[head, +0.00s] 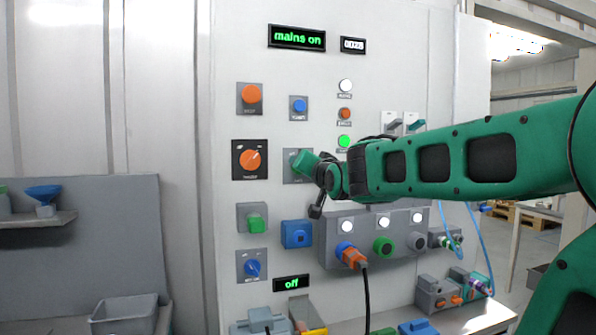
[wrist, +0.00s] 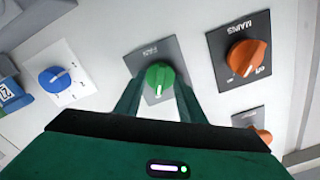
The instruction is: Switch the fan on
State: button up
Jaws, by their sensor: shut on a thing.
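The fan knob (wrist: 160,72) is a green rotary knob on a grey plate (wrist: 143,55) marked FAN, upside down in the wrist view. Its white pointer line points toward the bottom of that view. My gripper (wrist: 158,86) has one finger on each side of the knob and is shut on it. In the head view, my gripper (head: 308,163) reaches the fan plate (head: 290,176) from the right and hides the knob there. A small display (head: 292,283) low on the panel reads "off".
Left of my gripper in the head view is the orange mains switch (head: 250,160); a display (head: 297,37) above reads "mains on". A blue numbered knob (wrist: 54,80) is on the fan knob's other side. An orange plug (head: 351,256) with a black cable sits below my arm.

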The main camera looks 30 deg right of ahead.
jog(key=shift+a, duration=0.15)
jog(key=o, duration=1)
jog(key=shift+w+f, duration=0.1)
jog(key=v, duration=1)
jog(key=shift+s, duration=0.4)
